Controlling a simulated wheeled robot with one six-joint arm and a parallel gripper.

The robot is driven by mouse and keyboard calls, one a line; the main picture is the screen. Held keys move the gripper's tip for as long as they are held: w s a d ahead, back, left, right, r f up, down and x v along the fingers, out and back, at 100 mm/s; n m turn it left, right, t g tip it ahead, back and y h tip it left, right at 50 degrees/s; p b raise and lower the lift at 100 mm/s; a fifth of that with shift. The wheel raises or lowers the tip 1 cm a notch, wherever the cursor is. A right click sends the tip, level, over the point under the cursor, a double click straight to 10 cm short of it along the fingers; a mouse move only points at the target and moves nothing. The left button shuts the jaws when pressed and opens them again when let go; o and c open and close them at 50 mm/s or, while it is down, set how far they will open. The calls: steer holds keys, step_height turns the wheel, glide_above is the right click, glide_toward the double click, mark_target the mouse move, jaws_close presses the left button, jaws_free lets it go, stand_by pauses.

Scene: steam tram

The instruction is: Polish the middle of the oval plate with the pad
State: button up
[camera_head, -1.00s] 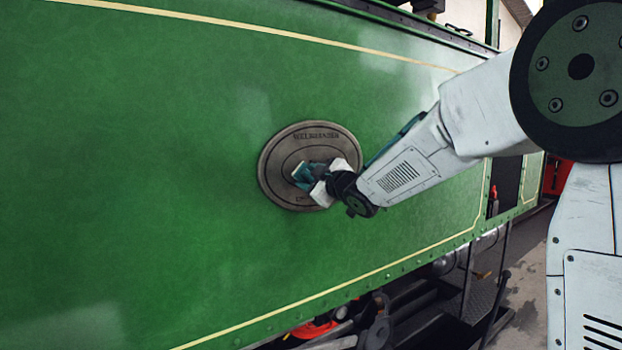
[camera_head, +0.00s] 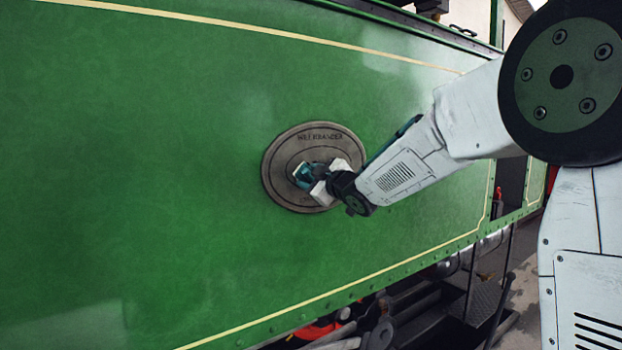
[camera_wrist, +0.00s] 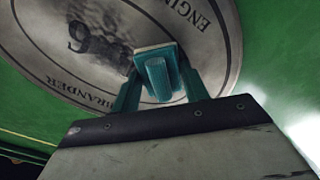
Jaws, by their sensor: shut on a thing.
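The oval plate (camera_head: 278,168) is dull grey-brown with raised lettering and an inner oval line, fixed to the green side panel. In the wrist view the plate (camera_wrist: 60,60) shows a figure 6 and a dark mottled patch around its middle. My gripper (camera_head: 322,179) is in front of the plate's middle, slightly low. It is shut on the pad (camera_head: 303,174), a teal grip with a pale block at its front. In the wrist view the pad (camera_wrist: 156,80) sits between the teal fingers of my gripper (camera_wrist: 161,90), its block at or very near the plate. Contact cannot be told.
The green panel (camera_head: 150,150) is broad, flat and clear around the plate, with cream lines above and below. Below its riveted lower edge are dark pipes, a step (camera_head: 485,295) and running gear. My arm comes in from the right.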

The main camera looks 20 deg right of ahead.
steer(key=shift+w+d, duration=2.2)
steer(key=shift+d, duration=4.5)
steer(key=shift+s+a, duration=0.65)
steer(key=shift+a, duration=1.3)
steer(key=shift+s+a, duration=0.6)
steer(key=shift+a, duration=1.4)
steer(key=shift+s+a, duration=0.65)
steer(key=shift+a, duration=1.3)
steer(key=shift+s+a, duration=0.25)
steer(key=shift+a, duration=0.6)
steer(key=shift+r, duration=0.2)
steer(key=w+d, duration=0.4)
steer(key=d, duration=0.9)
steer(key=shift+w+d, duration=0.15)
steer(key=shift+d, duration=0.1)
steer(key=shift+a, duration=0.1)
steer(key=shift+s+a, duration=0.35)
steer(key=shift+a, duration=0.55)
steer(key=shift+s+a, duration=0.3)
steer(key=shift+a, duration=0.55)
